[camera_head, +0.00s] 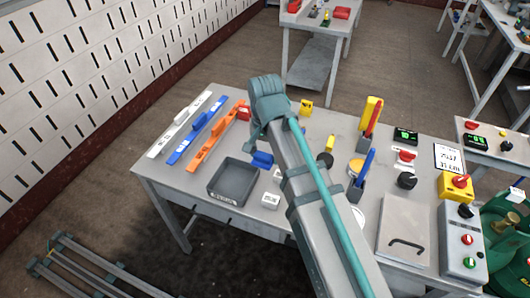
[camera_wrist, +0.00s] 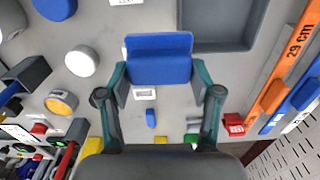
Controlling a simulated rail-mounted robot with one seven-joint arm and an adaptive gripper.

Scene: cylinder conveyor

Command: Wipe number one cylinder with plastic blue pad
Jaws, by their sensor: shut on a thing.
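The blue pad (camera_wrist: 158,58) is a thick rectangular block between the two teal fingers of my gripper (camera_wrist: 159,78) in the wrist view. My gripper is shut on it, with a finger against each side. In the head view a blue block (camera_head: 262,160) shows below the end of my arm, near the grey tray; it looks like the held pad. I cannot make out a cylinder marked number one in either view. Green rounded equipment (camera_head: 505,215) stands at the right edge of the head view, partly cut off, with no readable number.
The table carries a grey tray (camera_head: 211,186), an orange bar (camera_head: 203,153), a blue bar (camera_head: 196,140) and a white bar (camera_head: 180,124) on the left. Knobs, a yellow switch box (camera_head: 455,187) and a button box (camera_head: 466,242) crowd the right. My arm hides part of the table's middle.

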